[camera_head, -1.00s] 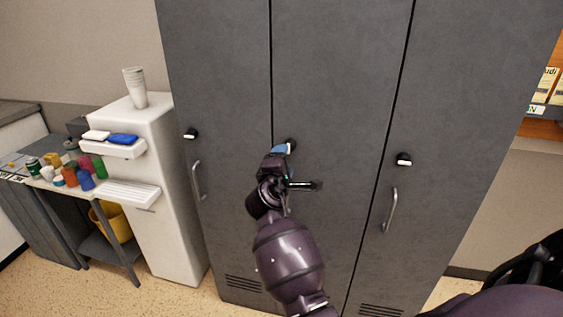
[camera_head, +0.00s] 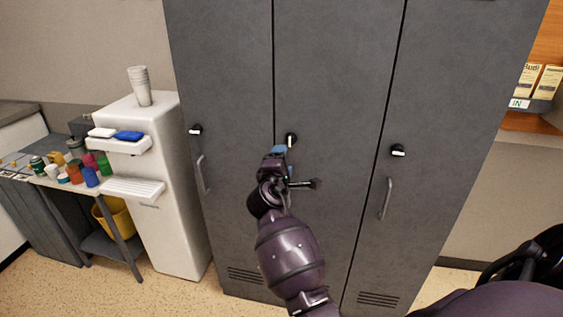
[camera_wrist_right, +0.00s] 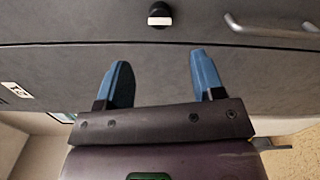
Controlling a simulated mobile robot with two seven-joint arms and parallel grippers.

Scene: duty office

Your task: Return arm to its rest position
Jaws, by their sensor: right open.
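My right gripper (camera_head: 280,151) is in front of the middle door of the grey lockers (camera_head: 335,60), just below that door's black lock knob (camera_head: 291,139). Its forearm rises from the bottom of the head view. In the right wrist view the right gripper (camera_wrist_right: 160,78) has its two blue fingers spread apart with nothing between them. Beyond the fingertips, that view shows a lock knob (camera_wrist_right: 159,14) and a bar handle (camera_wrist_right: 270,25) on the grey door, apart from the fingers. The middle door's handle (camera_head: 301,184) is partly hidden by the gripper. My left gripper is not in view.
A white dispenser (camera_head: 160,220) with cups (camera_head: 139,85) on top stands left of the lockers. An orange-backed shelf (camera_head: 530,122) is at the right. All locker doors look shut.

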